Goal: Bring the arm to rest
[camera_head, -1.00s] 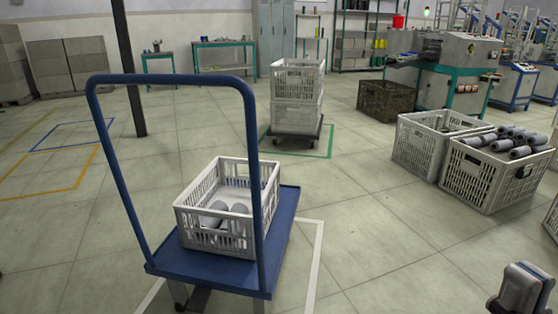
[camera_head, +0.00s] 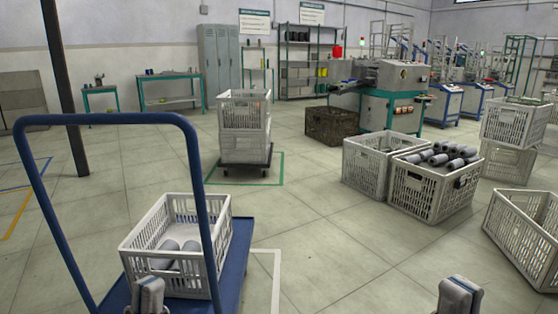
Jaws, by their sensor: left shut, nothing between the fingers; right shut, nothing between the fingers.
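My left gripper (camera_head: 148,294) shows at the bottom left, pointing up, shut and empty. It appears in front of the near corner of the white crate on the blue cart; I cannot tell whether they touch. My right gripper (camera_head: 460,296) shows at the bottom, right of centre, also shut and empty, with floor behind it. Most of both arms is out of the picture.
The blue cart (camera_head: 232,268) carries a white crate (camera_head: 222,245) with a few grey bobbins (camera_head: 168,250). A bobbin-filled crate (camera_head: 415,196) and other crates (camera_head: 518,235) stand at the right. The middle floor (camera_head: 330,262) is clear.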

